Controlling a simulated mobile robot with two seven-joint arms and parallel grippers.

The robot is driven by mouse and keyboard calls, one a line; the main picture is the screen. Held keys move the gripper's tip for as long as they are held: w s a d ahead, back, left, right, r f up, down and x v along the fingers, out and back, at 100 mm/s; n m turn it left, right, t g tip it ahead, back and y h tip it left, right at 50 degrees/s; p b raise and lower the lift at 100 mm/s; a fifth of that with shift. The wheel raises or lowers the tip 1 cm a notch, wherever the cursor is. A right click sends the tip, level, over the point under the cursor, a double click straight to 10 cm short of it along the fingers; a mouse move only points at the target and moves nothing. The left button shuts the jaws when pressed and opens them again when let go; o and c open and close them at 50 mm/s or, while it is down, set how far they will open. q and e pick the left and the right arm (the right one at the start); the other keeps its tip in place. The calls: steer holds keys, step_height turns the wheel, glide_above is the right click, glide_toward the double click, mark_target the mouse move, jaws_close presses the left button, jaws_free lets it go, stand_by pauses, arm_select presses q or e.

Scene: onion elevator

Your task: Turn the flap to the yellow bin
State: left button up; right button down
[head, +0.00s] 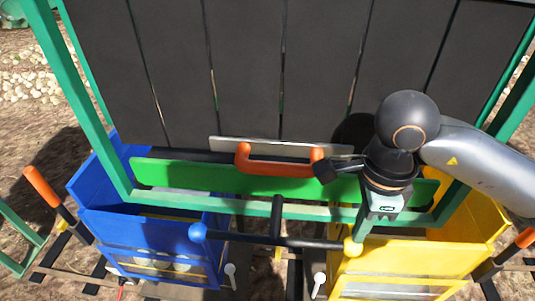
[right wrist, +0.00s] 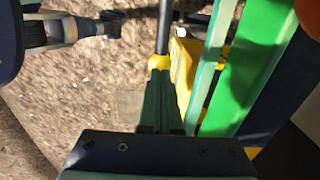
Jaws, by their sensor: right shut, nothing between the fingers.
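A black T-shaped bar (head: 276,236) lies across the front of the green frame, with a blue ball (head: 198,232) on its left end and a yellow ball (head: 352,246) on its right end. I take this bar to be the flap's lever; the flap itself I cannot make out. My right gripper (head: 360,236) points down, shut and empty, with its tips at the yellow ball. In the right wrist view the yellow ball (right wrist: 159,62) shows just beyond the fingertips; contact is unclear. The blue bin (head: 150,240) is at left, the yellow bin (head: 420,258) at right. My left gripper is out of view.
Above the bar are a green board (head: 220,180), an orange handle (head: 280,168) and dark slats (head: 240,70). The teal frame (head: 85,110) encloses them. Orange-gripped levers stand outside the bins at left (head: 42,187) and right (head: 525,238). Bare ground surrounds the machine.

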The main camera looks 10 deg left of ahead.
mark_target(353, 245)
steer(key=shift+f+b, duration=1.3)
steer(key=shift+f, duration=0.2)
steer(key=shift+f+b, duration=0.25)
steer(key=shift+b, duration=0.05)
steer(key=shift+f+b, duration=1)
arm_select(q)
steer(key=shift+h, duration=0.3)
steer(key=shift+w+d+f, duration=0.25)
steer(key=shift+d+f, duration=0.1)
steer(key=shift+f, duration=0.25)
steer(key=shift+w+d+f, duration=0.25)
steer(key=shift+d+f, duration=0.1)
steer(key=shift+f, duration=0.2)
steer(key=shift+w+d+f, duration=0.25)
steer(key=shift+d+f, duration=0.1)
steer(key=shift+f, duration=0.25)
arm_select(e)
steer(key=shift+r, duration=0.1)
arm_select(q)
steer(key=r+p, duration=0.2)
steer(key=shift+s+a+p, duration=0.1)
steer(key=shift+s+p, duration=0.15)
steer(key=shift+p, duration=0.1)
arm_select(e)
steer(key=s+r, duration=0.5)
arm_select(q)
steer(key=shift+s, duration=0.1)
arm_select(e)
steer(key=shift+s+d+f, duration=0.1)
